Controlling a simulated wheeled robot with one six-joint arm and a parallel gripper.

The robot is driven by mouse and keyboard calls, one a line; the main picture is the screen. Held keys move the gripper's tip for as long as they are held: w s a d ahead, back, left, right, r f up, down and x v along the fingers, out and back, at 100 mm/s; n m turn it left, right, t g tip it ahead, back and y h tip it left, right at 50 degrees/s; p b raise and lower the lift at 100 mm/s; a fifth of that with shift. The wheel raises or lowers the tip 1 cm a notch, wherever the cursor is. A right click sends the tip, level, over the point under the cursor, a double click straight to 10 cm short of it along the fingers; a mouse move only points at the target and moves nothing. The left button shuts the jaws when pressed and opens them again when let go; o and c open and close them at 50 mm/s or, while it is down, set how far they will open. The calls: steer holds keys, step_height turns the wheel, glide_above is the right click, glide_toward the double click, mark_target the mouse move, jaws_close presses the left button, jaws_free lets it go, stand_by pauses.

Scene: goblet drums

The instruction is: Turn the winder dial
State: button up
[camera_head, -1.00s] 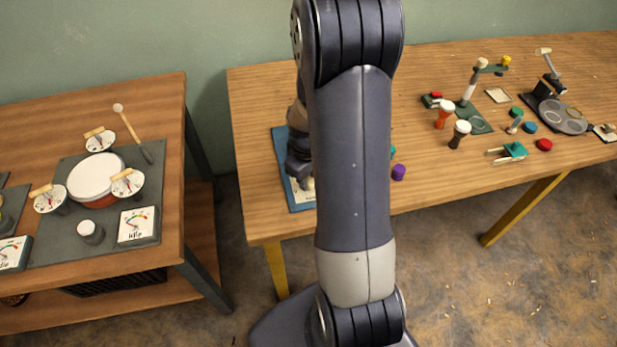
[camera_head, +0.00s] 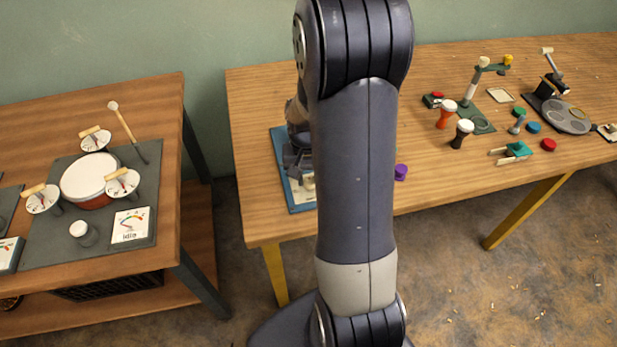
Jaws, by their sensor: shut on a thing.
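My gripper (camera_head: 297,165) is partly in view on the long table, just left of my own arm link. It points down over a blue board (camera_head: 280,150) and is shut on a small part there. A cream piece (camera_head: 308,181) shows right at the fingertips and looks like part of the winder dial. The rest of the dial and the right part of the board are hidden behind my arm.
A purple knob (camera_head: 401,172) stands just right of my arm. Goblet drums, a green stand (camera_head: 478,85) and coloured pieces lie farther right. A separate table at left holds a white-topped drum (camera_head: 88,177) with several dials around it. Floor shows between the tables.

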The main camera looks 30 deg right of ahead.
mark_target(307, 180)
steer(key=shift+m, duration=0.6)
steer(key=o, duration=1)
steer(key=shift+c, duration=0.2)
steer(key=shift+r, duration=0.1)
step_height(307, 180, up, 11)
steer(key=shift+a, duration=0.2)
steer(key=shift+w, duration=0.1)
